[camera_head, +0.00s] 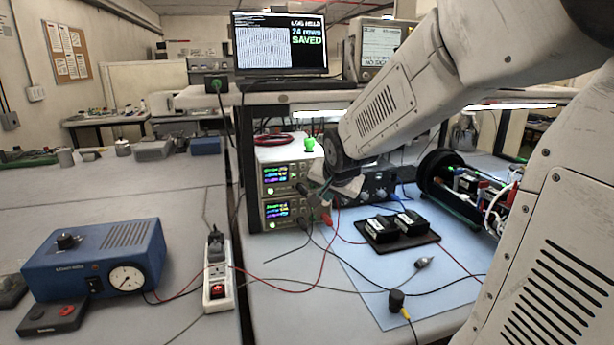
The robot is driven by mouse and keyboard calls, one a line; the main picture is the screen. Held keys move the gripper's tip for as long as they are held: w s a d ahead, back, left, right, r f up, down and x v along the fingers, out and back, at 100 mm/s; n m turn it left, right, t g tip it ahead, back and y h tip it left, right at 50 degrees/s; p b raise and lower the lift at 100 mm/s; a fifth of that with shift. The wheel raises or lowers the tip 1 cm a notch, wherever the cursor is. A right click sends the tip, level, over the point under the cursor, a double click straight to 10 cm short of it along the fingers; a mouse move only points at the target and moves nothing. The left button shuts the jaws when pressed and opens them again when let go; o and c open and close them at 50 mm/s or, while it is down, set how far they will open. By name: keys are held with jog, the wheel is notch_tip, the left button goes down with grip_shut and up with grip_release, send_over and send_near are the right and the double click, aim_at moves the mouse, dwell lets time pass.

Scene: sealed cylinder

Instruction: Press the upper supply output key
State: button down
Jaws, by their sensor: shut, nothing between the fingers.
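Two power supplies are stacked under the shelf at the centre. The upper supply (283,180) has a lit display with coloured digits. The lower supply (281,213) beneath it is also lit. My gripper (322,198) is in front of the right side of the stack, at the end of my arm coming from the right. It is shut and empty. It lies close to the supplies' right edge in the picture; I cannot tell whether it touches. The upper supply's output key is too small to make out or is hidden by my gripper.
Red and black leads hang in front of the supplies. A black tray (428,242) with two dark blocks sits on the blue mat (372,293). An open cylinder (446,180) lies at right. A power strip (217,290) and blue box (95,262) stand at left. A monitor (279,43) reads "24 rows SAVED".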

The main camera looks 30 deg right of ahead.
jog(key=shift+w+d+f+m+t, duration=0.15)
jog(key=shift+w+d+m+t, duration=0.3)
jog(key=shift+w+d, duration=0.7)
jog(key=shift+w, duration=0.1)
jog(key=w+d, duration=0.2)
jog(key=w, duration=0.6)
jog(key=shift+w+d, duration=0.15)
jog(key=shift+w, duration=0.05)
dwell(1.3)
jog(key=shift+w+d, duration=0.1)
jog(key=shift+w, duration=0.2)
jog(key=shift+w+d, duration=0.1)
jog(key=shift+w, duration=0.25)
dwell(0.5)
jog(key=shift+s, duration=0.15)
jog(key=shift+s+a, duration=0.25)
jog(key=shift+s, duration=0.35)
